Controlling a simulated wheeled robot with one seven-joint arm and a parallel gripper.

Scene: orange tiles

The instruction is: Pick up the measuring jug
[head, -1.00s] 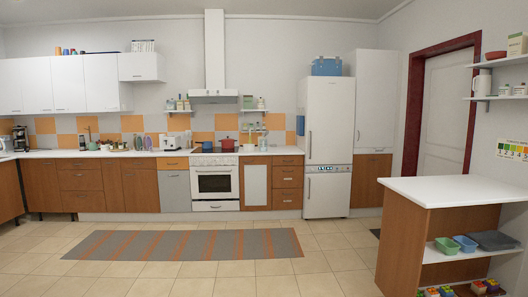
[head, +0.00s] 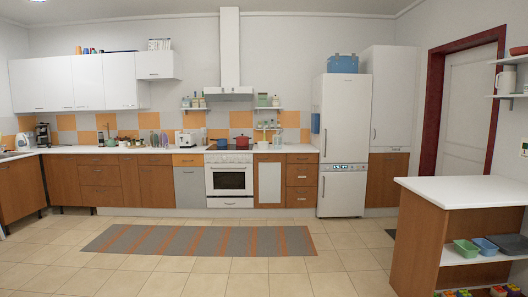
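I cannot pick out the measuring jug for certain. A white jug-like container (head: 505,81) stands on a wall shelf at the far right; it is too small to tell whether it is the measuring jug. Small items on the far counter (head: 98,149) are also too small to name surely. My gripper is not in view.
A white-topped island (head: 462,190) with open shelves stands at the right front. Cabinets, a white stove (head: 229,180) and a fridge (head: 342,130) line the back wall. A striped rug (head: 200,240) lies on the open tiled floor. A red pot (head: 242,142) stands on the stove.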

